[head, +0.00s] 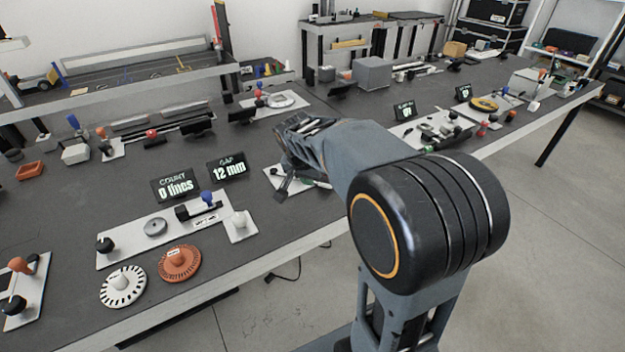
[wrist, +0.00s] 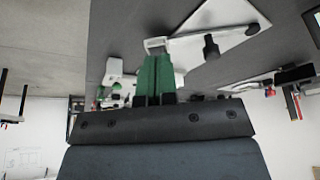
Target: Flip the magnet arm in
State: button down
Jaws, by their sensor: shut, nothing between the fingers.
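A white plate (head: 272,177) near the front table edge lies under my arm and is mostly hidden by it in the head view. In the wrist view this appears to be the white plate (wrist: 222,38) with a black knob (wrist: 211,46) and a thin pale bar running towards my fingertips. I cannot tell for certain whether the bar is the magnet arm. My gripper (wrist: 157,52) has green fingers, shut and empty, with their tips close to the bar's end; contact is unclear. In the head view my arm hides most of the gripper.
Displays read "COUNT 0 lines" (head: 175,186) and "GAP 12 mm" (head: 228,168). More small apparatus stands along the dark bench. Floor lies beyond its front edge.

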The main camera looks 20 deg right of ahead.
jog(key=b+x, duration=0.1)
jog(key=x, duration=0.8)
jog(key=shift+f, duration=0.25)
jog(key=shift+w+d+r, duration=0.2)
jog(key=shift+w+d, duration=1.2)
jog(key=shift+p, duration=0.3)
